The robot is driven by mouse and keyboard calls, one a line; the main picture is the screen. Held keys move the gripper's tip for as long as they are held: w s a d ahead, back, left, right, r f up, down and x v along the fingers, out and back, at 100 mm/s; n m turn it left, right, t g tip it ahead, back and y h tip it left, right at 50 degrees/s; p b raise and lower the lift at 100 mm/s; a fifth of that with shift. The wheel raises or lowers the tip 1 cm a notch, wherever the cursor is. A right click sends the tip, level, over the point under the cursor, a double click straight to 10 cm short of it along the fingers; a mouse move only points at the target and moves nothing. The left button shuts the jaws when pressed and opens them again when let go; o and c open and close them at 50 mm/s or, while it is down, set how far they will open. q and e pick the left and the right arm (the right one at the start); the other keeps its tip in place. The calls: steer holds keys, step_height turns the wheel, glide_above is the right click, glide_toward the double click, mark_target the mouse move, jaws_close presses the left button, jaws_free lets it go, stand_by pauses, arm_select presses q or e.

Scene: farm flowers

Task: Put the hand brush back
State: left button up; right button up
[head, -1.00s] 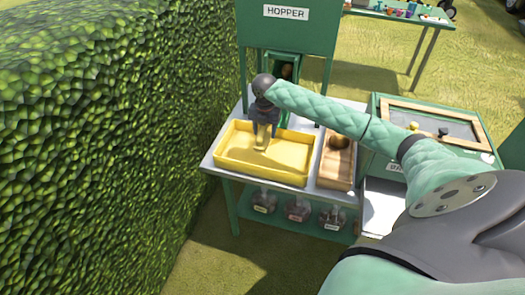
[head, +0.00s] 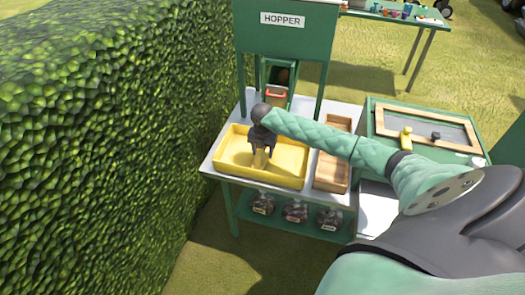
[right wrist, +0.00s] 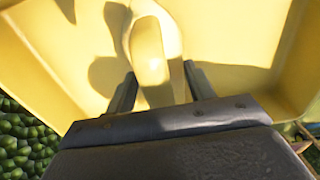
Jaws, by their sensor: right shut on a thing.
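My right gripper (head: 261,150) is over the yellow tray (head: 228,165), pointing down. It is shut on a smooth yellow thing with a rounded end (right wrist: 150,58), which also shows below the fingers in the head view (head: 260,160). Its colour blends with the tray, no bristles show, and I cannot tell if it is the hand brush or whether it touches the tray floor. Another short yellow thing (head: 406,138) stands on the green box with the wooden frame. My left gripper is out of view.
A wooden tray (head: 331,172) sits right of the yellow tray, partly under my arm. The green hopper (head: 285,45) with a red-handled gate (head: 276,94) stands behind. Several jars (head: 295,210) are on the shelf below. A hedge (head: 100,120) borders the left.

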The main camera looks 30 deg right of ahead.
steer(key=o, duration=0.9)
steer(key=shift+f, duration=0.1)
steer(key=shift+o, duration=0.2)
steer(key=shift+r, duration=0.3)
arm_select(q)
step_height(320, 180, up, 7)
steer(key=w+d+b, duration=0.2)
steer(key=b, duration=0.1)
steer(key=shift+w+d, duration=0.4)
arm_select(e)
step_height(320, 180, up, 12)
steer(key=shift+f, duration=0.15)
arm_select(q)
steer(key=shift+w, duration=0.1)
